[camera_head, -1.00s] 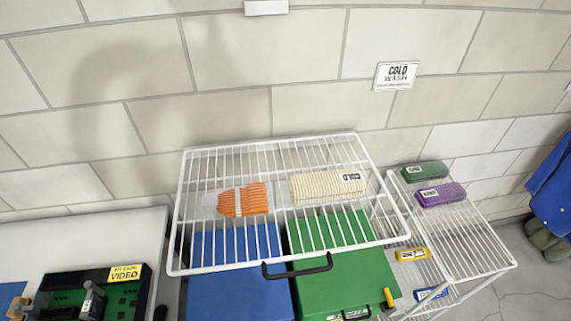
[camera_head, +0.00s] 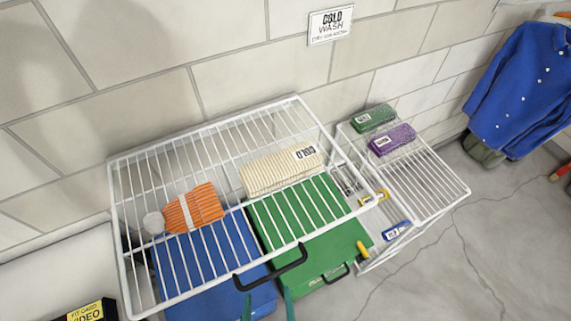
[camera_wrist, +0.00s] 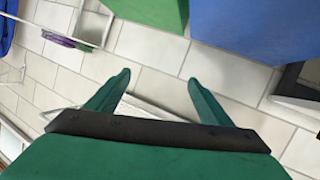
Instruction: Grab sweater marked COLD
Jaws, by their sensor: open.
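The sweater marked COLD is a folded cream ribbed knit (camera_head: 273,173) on the white wire shelf, with a white label at its right end. My gripper (camera_head: 267,303) shows at the bottom edge of the head view as two green fingertips, in front of the shelf and apart from the sweater. In the wrist view my gripper (camera_wrist: 158,85) is open with nothing between its fingers. The sweater does not show in the wrist view.
An orange folded item (camera_head: 193,208) lies left of the sweater. The wire shelf (camera_head: 118,205) stands above blue (camera_head: 215,290) and green (camera_head: 325,255) boxes. A lower rack (camera_head: 440,180) at right holds green (camera_head: 373,117) and purple (camera_head: 392,140) folded items. A COLD WASH sign (camera_head: 331,25) hangs on the wall.

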